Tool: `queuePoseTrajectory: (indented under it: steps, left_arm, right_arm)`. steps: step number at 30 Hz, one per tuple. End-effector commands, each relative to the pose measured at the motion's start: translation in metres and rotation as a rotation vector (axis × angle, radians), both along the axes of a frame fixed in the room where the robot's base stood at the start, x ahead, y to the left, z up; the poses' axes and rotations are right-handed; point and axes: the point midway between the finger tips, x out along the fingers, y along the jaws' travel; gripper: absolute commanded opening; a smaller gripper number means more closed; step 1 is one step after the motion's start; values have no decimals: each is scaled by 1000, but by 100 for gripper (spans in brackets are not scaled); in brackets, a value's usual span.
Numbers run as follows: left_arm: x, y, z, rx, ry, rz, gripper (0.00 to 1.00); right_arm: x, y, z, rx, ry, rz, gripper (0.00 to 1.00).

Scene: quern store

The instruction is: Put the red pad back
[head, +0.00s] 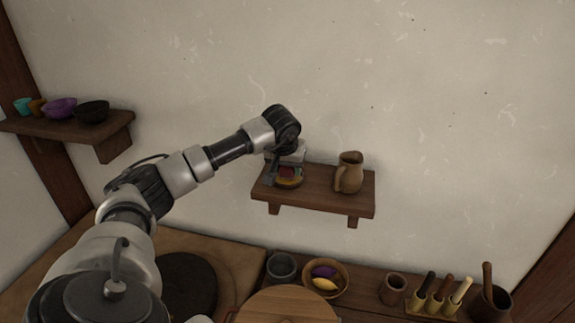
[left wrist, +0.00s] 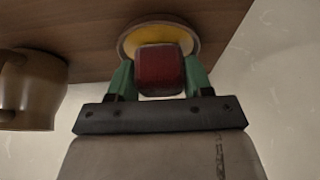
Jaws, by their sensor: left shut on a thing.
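The red pad (left wrist: 160,70) is a small dark-red block with rounded edges. My left gripper (left wrist: 158,78) is shut on it, with a green finger on each side. In the head view the red pad (head: 287,172) shows small at the gripper, over the left end of the wall shelf (head: 320,196). Right by the pad is a round dish (left wrist: 128,42) with a yellow inside and a pale brown rim, on the shelf. The pad overlaps the dish in the left wrist view; I cannot tell whether they touch. My right gripper is not in view.
A brown jug (head: 349,174) stands on the shelf right of the gripper. The counter below carries a bowl (head: 341,289) with purple and yellow things, a grey pot (head: 281,267) and several handled tools. Another shelf (head: 115,128) at left holds several bowls.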

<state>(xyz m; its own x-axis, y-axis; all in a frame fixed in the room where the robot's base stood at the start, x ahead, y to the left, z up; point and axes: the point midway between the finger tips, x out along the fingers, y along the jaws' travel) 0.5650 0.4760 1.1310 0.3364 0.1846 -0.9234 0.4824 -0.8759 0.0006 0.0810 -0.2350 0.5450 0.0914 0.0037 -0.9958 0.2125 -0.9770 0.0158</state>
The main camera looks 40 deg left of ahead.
Motion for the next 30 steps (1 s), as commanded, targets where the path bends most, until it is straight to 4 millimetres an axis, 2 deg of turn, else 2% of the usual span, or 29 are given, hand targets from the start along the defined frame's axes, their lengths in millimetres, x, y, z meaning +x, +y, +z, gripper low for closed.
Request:
queuePoseTrajectory:
  steps: [2,3,8,15,20,23,30]
  left_arm:
    - [0,0,-3,0,0,0,32]
    - [0,0,-3,0,0,0,52]
    - [0,0,-3,0,0,0,76]
    - [0,0,-2,0,0,0,76]
    - [-2,-1,7,0,-4,-1,76]
    - [-7,-4,22,0,-6,-2,76]
    - [-25,-14,71,0,-6,-1,76]
  right_arm:
    - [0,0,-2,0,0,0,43]
    - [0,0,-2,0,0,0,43]
    - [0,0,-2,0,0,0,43]
    - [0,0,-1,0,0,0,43]
    - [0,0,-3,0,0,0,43]
    - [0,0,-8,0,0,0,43]
    - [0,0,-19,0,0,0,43]
